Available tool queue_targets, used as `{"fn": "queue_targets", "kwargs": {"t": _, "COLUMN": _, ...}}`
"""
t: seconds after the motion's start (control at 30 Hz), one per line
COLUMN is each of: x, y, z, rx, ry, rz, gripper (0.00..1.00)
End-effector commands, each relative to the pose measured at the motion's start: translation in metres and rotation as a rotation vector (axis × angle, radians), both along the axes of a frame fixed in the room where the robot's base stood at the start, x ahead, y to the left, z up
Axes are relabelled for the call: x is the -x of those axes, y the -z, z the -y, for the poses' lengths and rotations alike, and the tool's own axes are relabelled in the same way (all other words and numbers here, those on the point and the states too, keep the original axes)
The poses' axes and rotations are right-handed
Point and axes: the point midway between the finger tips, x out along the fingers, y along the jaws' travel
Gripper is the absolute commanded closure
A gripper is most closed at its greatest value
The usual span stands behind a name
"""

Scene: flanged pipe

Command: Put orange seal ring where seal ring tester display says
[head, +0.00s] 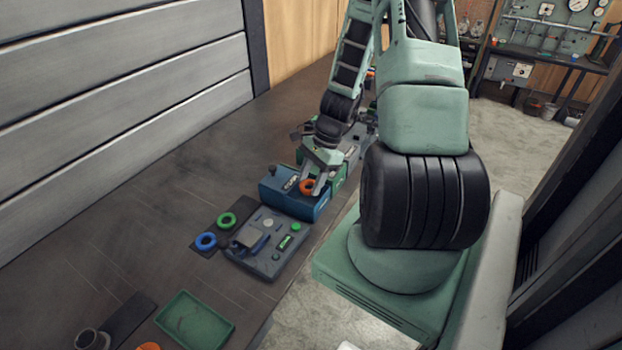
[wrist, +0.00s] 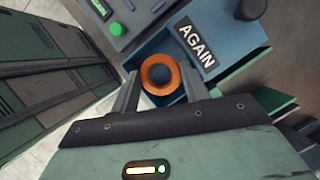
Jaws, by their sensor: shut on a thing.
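My gripper (head: 317,184) is shut on the orange seal ring (head: 306,187). In the wrist view the ring (wrist: 146,76) sits between the two fingertips (wrist: 160,82). They are over the blue box (head: 282,199), whose label reads "AGAIN" (wrist: 196,47). How high the ring is above the box floor I cannot tell. The grey seal ring tester (head: 262,258) stands just in front of the box, with a lit green display (head: 284,243) and a green button (head: 296,227). The display (wrist: 98,7) is cut off at the wrist view's top edge, and I cannot read its word.
A green box (head: 341,177) stands behind the blue one. A blue ring (head: 198,243) and a green ring (head: 221,222) lie on a dark mat left of the tester. A green tray (head: 195,320) and another orange ring (head: 148,346) are nearer. The bench's left side is clear.

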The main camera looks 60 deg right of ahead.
Motion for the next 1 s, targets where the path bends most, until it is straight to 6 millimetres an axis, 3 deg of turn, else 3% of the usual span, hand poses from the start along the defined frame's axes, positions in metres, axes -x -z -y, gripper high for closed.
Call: {"fn": "queue_targets", "kwargs": {"t": 1.0, "x": 0.000, "y": 0.019, "z": 0.000, "rx": 0.000, "ry": 0.000, "rz": 0.000, "gripper": 0.76}}
